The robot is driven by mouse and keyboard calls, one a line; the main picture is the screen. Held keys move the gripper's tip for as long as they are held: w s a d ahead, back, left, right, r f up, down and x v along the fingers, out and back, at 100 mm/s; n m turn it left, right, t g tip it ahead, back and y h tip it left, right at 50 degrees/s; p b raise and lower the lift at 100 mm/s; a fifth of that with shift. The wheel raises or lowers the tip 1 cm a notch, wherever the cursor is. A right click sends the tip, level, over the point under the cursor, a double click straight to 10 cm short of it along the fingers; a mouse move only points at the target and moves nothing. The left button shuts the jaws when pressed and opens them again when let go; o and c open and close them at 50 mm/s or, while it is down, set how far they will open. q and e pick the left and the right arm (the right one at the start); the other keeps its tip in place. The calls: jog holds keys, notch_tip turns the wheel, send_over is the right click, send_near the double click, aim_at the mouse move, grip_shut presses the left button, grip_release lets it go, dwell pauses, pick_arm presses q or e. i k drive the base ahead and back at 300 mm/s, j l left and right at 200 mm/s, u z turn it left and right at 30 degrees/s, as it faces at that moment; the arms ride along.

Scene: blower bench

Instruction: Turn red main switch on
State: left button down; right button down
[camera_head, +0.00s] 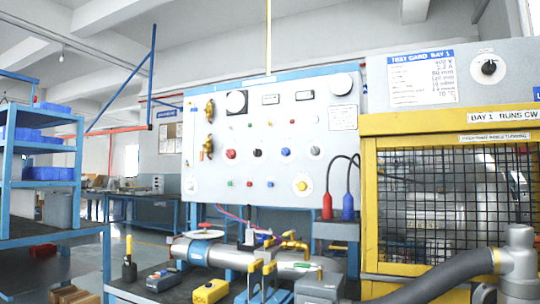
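A white control panel (265,168) with a blue frame stands upright at the centre. A red round knob (231,154) sits at the left of its middle row, the largest red control there; its label and on/off position are too small to read. Beside it in the row are a black knob (257,153), a blue knob (285,152) and a grey knob (315,152). Neither of my grippers shows in this view.
A yellow mesh guard cage (368,205) stands at right, with a black rotary knob (489,67) above it. A grey hose (430,284) crosses the bottom right. Pipes, a yellow box (210,291) and blue clamps (255,277) lie before the panel. Red and blue leads (327,206) hang beside it.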

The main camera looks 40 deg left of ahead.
aim_at(231, 154)
jog(key=j+u, duration=0.15)
jog(key=u, duration=1.3)
jog(key=i+l, duration=0.05)
